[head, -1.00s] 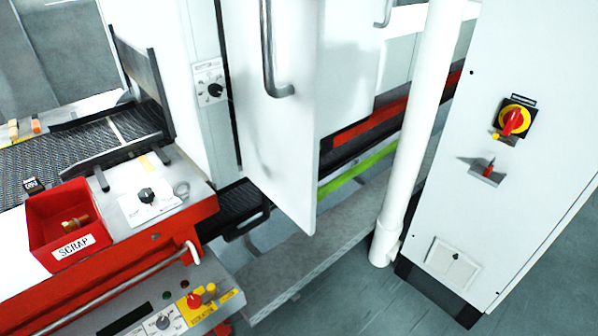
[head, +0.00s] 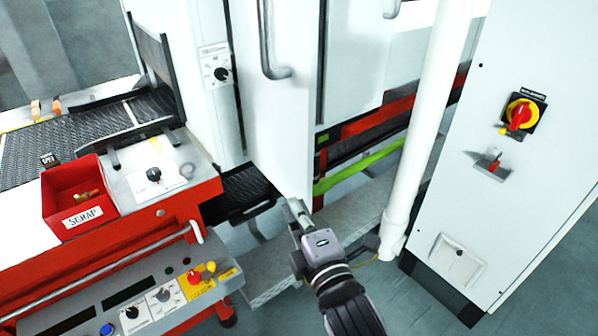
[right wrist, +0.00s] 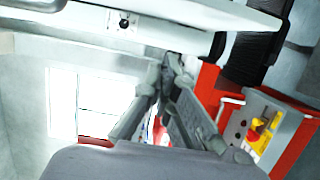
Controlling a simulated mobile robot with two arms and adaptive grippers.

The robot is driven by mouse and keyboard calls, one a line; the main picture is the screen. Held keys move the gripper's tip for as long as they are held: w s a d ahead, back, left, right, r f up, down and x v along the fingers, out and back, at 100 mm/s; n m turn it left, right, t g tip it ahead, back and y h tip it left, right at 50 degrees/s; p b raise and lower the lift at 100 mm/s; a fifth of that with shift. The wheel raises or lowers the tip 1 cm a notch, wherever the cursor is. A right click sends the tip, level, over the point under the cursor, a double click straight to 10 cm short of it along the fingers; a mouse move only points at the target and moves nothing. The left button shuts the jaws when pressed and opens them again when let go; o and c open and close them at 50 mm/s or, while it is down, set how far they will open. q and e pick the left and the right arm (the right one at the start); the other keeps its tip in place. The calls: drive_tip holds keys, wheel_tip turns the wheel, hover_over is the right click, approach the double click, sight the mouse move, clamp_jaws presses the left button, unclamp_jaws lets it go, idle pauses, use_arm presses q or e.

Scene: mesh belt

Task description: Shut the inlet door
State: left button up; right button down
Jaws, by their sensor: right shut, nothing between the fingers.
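The inlet door is a tall white panel (head: 285,125) with a grey bar handle (head: 266,45), left of centre in the head view. It stands out from the machine front, and its top is out of frame. My right gripper (head: 296,208) is at the door's lower right corner and covers part of it. I cannot tell whether it touches the door. In the right wrist view its fingers (right wrist: 172,62) meet at the tips, shut and empty, with white panels close above. My left gripper is not in view.
A white post (head: 418,130) and a grey cabinet with a red switch (head: 519,115) stand to the right. At left are the red scrap bin (head: 78,195), the mesh belt (head: 70,140) and the control panel (head: 160,300). Floor shows between.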

sight(296, 171)
drive_tip(key=w+p, duration=0.3)
drive_tip(key=w, duration=0.8)
drive_tip(key=shift+w+p, duration=0.15)
drive_tip(key=shift+p, duration=0.25)
drive_tip(key=shift+f, duration=0.1)
drive_tip(key=shift+d, duration=0.1)
